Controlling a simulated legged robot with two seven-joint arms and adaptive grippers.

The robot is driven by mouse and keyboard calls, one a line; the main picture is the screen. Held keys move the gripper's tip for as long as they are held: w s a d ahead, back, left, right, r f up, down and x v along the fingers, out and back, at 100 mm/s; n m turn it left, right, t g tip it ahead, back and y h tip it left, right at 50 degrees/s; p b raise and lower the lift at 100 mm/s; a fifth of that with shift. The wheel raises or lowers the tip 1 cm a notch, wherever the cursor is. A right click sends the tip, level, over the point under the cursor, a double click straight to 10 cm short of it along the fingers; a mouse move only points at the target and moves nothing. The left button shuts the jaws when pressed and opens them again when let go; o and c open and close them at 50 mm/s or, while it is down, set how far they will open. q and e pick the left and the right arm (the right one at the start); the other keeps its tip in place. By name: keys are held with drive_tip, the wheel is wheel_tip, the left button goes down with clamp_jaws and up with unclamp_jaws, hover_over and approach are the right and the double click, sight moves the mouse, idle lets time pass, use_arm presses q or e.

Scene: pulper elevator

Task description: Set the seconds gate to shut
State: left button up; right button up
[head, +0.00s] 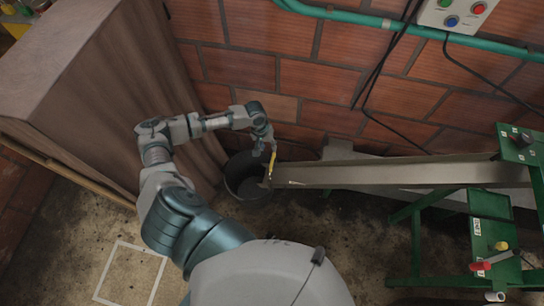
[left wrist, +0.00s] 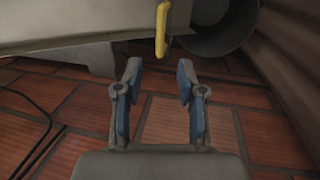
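A yellow handle (head: 272,163) stands at the low left end of a long metal chute (head: 400,174), above a dark bucket (head: 243,188). I cannot tell for certain that it is the seconds gate, or how that gate is set. My left gripper (head: 264,148) is right beside the handle in the head view. In the left wrist view the left gripper (left wrist: 159,70) is open and empty, its blue-padded fingers apart. The yellow handle (left wrist: 162,30) shows just beyond the fingertips, between their lines and apart from them. My right gripper is out of view.
A green machine frame (head: 490,215) at the right carries red (head: 479,266) and yellow (head: 501,246) knobs with small unreadable labels. A brick wall (head: 300,70) with hanging cables and a button box (head: 457,14) is behind. A brown cabinet (head: 90,80) stands left.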

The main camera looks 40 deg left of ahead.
use_arm(q)
drive_tip(key=f, duration=0.2)
drive_tip(key=d+f, duration=0.1)
drive_tip(key=f, duration=0.2)
drive_tip(key=f+b, duration=0.1)
drive_tip(key=f, duration=0.2)
drive_tip(key=shift+w+d+f, duration=0.2)
drive_tip(key=shift+w+f, duration=0.05)
drive_tip(key=shift+w, duration=0.05)
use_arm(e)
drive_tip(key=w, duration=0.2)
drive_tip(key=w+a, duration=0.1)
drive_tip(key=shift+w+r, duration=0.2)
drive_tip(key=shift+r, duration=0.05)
use_arm(q)
clamp_jaws()
drive_tip(key=shift+f, duration=0.1)
